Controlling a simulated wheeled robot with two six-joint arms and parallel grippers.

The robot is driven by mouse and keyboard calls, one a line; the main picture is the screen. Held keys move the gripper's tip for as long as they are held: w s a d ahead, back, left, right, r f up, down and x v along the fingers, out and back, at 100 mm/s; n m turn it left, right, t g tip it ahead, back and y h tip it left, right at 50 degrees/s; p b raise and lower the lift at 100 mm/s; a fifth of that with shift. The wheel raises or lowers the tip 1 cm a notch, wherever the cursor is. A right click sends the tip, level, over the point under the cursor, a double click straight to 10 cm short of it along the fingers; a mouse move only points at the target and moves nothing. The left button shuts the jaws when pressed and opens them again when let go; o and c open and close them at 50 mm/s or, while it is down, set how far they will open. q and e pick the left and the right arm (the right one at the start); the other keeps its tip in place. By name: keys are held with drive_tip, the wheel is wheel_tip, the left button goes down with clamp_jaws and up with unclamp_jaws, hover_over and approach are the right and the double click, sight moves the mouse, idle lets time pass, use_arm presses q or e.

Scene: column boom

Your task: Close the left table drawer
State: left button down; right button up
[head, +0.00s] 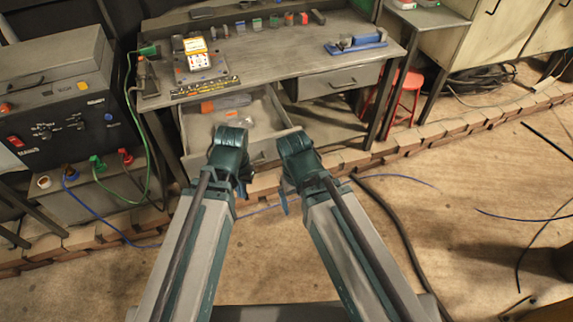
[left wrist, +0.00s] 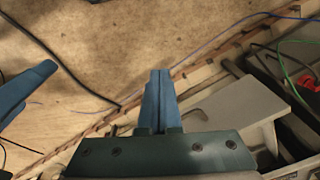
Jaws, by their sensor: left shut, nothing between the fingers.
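The left table drawer (head: 278,118) is pulled out from under the workbench in the head view. An orange-handled tool (head: 225,103) lies inside it. My left gripper (head: 242,187) is at the drawer's front, overlapping its lower edge in the picture; I cannot tell whether they touch. In the left wrist view its blue fingers (left wrist: 160,85) are together and empty. A grey panel (left wrist: 232,112) beside them may be part of the drawer. My right gripper (head: 283,196) is to the right, in front of the drawer's right side; its jaw gap is hidden.
The workbench (head: 275,50) carries small boxes and a blue tool (head: 357,43). The right drawer (head: 340,82) is closed. A red stool (head: 405,92) stands right. A welding machine (head: 75,125) with cables stands left. Low bricks (head: 430,135) edge the floor, where cables lie.

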use_arm(q)
drive_tip(key=w+f+m+t+h+b, duration=0.1)
drive_tip(key=w+f+m+t+b, duration=0.2)
drive_tip(key=w, duration=0.3)
drive_tip(key=w+d+r+m+t+h, duration=0.1)
drive_tip(key=w+d+r+m+t, duration=0.15)
drive_tip(key=d+m, duration=0.2)
drive_tip(key=w+d+r+m+t+h, duration=0.1)
drive_tip(key=w+d+m, duration=0.2)
drive_tip(key=d, duration=0.3)
drive_tip(key=w+f+b, duration=0.8)
drive_tip(key=w, duration=0.1)
drive_tip(key=shift+w+d, duration=0.3)
drive_tip(key=shift+d, duration=0.15)
drive_tip(key=shift+f, duration=0.1)
